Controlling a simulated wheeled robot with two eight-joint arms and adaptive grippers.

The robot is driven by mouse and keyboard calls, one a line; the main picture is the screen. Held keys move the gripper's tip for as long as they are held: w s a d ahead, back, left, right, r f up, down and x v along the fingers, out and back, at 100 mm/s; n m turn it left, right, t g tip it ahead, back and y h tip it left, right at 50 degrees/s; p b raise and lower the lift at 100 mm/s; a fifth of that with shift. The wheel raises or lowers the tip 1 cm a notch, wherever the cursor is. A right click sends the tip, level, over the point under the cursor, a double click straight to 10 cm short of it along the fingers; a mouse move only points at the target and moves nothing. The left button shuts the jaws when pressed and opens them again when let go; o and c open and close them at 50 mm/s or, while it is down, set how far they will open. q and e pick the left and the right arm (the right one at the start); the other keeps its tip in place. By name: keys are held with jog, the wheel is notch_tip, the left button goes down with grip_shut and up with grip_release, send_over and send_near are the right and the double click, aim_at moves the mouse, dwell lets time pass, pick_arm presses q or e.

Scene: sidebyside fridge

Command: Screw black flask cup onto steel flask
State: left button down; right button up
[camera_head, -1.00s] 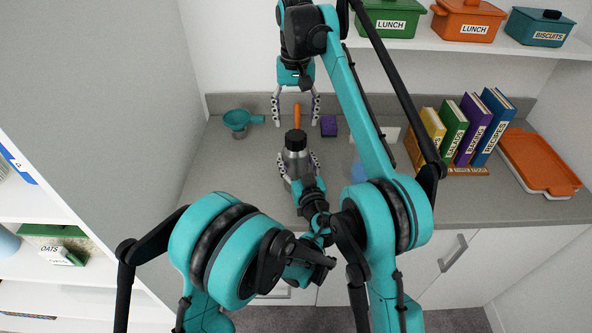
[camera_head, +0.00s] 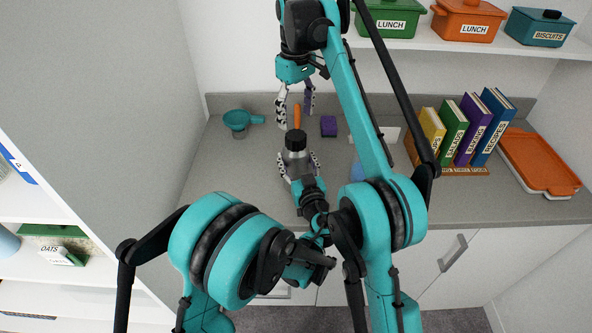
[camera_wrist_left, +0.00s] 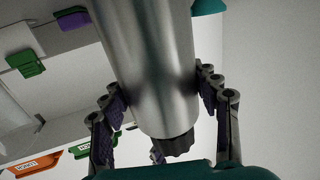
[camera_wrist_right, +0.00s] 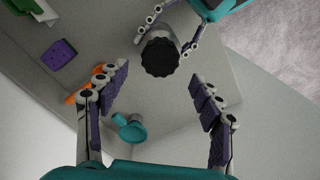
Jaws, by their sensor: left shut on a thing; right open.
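The steel flask (camera_head: 295,160) stands upright above the counter, with the black flask cup (camera_head: 296,138) on its top end. Both also show in the left wrist view, the flask (camera_wrist_left: 150,65) large and the cup (camera_wrist_left: 175,144) below it. I cannot tell how tightly the cup sits. My left gripper (camera_head: 299,163) is shut around the flask body, a finger on each side. My right gripper (camera_head: 296,117) is open and empty, pointing down above and behind the cup. In the right wrist view the cup (camera_wrist_right: 161,57) shows from above, between and beyond the open fingertips.
A teal funnel (camera_head: 237,121) stands on the counter at left. An orange-handled thing (camera_head: 297,115) and a purple sponge (camera_head: 328,126) lie behind the flask. Books (camera_head: 470,130) and an orange tray (camera_head: 540,160) are at right. A shelf with pots (camera_head: 468,20) hangs above.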

aim_at(296, 135)
notch_tip(296, 135, down, 8)
jog(key=shift+r, duration=0.25)
jog(key=c, duration=1.2)
jog(key=o, duration=1.4)
jog(key=shift+c, duration=0.2)
jog(key=shift+r, duration=3.8)
